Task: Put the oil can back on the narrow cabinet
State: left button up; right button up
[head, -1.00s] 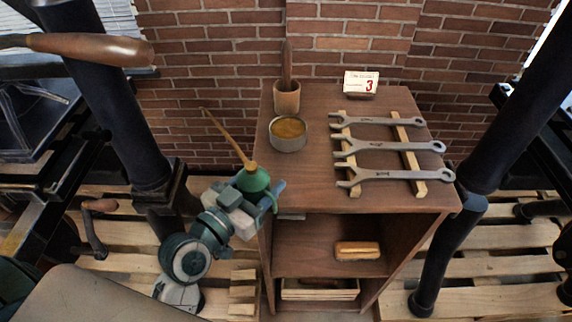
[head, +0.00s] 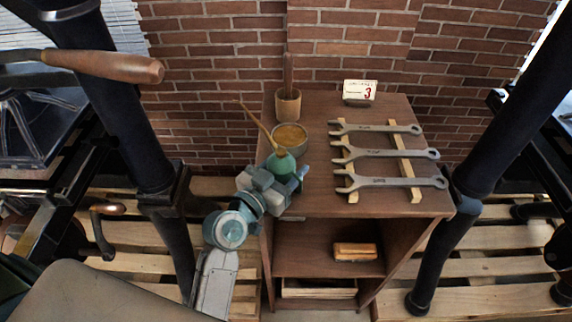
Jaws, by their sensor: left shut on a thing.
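The oil can (head: 281,165) has a green body and a long thin brass spout that points up and to the left. My left gripper (head: 288,180) is shut on the oil can and holds it over the front left part of the cabinet top. The fingers hide the can's lower part, so I cannot tell whether its base touches the wood. The narrow cabinet (head: 318,192) is brown wood, with an open shelf below its top. My right gripper is not in view.
A tin of yellowish grease (head: 290,139) stands just behind the can. A wooden cup with a handle (head: 288,104), a small calendar (head: 359,91) and several wrenches on two wooden strips (head: 386,154) occupy the top. Black press frames (head: 125,120) flank the cabinet.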

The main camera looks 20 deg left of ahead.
pick_arm(q)
jog(key=shift+f, duration=0.2)
jog(key=o, duration=1.3)
jog(key=shift+w, duration=0.1)
jog(key=shift+c, duration=0.2)
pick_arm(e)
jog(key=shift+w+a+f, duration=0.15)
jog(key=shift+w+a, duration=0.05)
pick_arm(q)
jog(key=shift+r, duration=0.15)
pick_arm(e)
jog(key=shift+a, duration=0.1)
pick_arm(q)
jog(key=shift+r, duration=0.15)
jog(key=v, duration=0.1)
jog(key=b+v, duration=0.1)
jog(key=v, duration=0.1)
jog(key=b+v, duration=0.1)
jog(key=v, duration=0.1)
jog(key=shift+f, duration=0.4)
jog(key=v, duration=0.5)
jog(key=shift+r+b, duration=0.3)
jog(key=shift+r, duration=0.05)
jog(key=shift+v, duration=1.1)
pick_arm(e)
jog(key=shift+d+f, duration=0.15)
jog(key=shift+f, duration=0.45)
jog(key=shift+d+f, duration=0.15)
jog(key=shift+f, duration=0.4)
